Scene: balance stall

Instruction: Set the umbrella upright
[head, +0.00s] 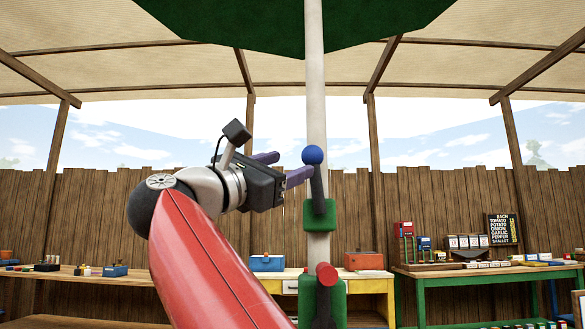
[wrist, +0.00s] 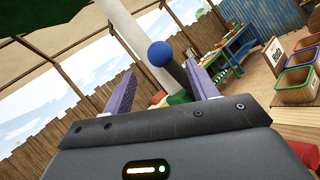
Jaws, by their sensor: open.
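The umbrella has a green canopy (head: 290,22) and a white pole (head: 315,105), which looks nearly vertical with a very slight lean in the head view. A dark lever with a blue ball knob (head: 312,155) rises from an upper green clamp (head: 319,215) on the pole. A lower green clamp (head: 334,300) has a lever with a red knob (head: 326,274). My gripper (head: 295,164) is open and empty, just left of the blue knob. In the wrist view the blue knob (wrist: 161,54) shows between and beyond the fingertips (wrist: 163,82); I cannot tell whether they touch.
A yellow table (head: 372,285) with toolboxes stands behind the pole. A green table (head: 470,271) with jars stands at the right, a wooden bench (head: 80,272) at the left. Colored bins (wrist: 295,77) show in the wrist view. Air around my gripper looks clear apart from the pole.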

